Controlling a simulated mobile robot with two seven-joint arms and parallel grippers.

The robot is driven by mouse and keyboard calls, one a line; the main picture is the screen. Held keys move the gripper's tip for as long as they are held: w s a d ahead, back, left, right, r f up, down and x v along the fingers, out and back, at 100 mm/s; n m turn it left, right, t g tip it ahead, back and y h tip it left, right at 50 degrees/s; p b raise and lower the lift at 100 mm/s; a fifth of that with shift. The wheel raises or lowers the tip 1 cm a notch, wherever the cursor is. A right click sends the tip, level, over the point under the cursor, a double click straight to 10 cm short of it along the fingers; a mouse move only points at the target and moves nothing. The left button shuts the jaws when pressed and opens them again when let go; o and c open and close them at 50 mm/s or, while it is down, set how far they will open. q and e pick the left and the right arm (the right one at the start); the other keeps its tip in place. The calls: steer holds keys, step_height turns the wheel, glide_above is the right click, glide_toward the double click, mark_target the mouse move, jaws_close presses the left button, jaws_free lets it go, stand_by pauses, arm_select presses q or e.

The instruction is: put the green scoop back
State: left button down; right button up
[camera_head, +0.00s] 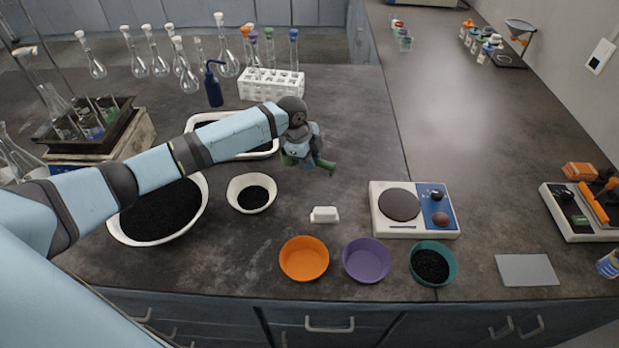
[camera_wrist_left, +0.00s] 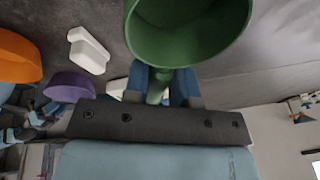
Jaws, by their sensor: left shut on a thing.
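My left gripper (camera_head: 306,150) is above the middle of the bench, shut on the green scoop. The green scoop (camera_head: 325,164) is partly hidden by the gripper in the head view. In the left wrist view the scoop's round, empty-looking bowl (camera_wrist_left: 185,35) faces the camera. Its handle sits between the fingers of the left gripper (camera_wrist_left: 160,88). My right gripper is not in view.
A white tray (camera_head: 196,119) lies behind my left arm. White bowls with black grains, a large one (camera_head: 206,190) and a small one (camera_head: 233,190), stand left. Orange (camera_head: 304,258), purple (camera_head: 366,260) and teal (camera_head: 432,262) bowls line the front, near a hotplate-like device (camera_head: 376,226).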

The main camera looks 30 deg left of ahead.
mark_target(313, 186)
arm_select(q)
steer(key=shift+f, duration=4)
steer(key=shift+f, duration=0.2)
steer(key=c, duration=0.9)
jaws_free()
steer(key=shift+c, duration=0.2)
steer(key=shift+r, duration=0.35)
steer(key=v, duration=1.1)
steer(key=shift+r, duration=0.35)
steer(key=shift+s+a, duration=0.1)
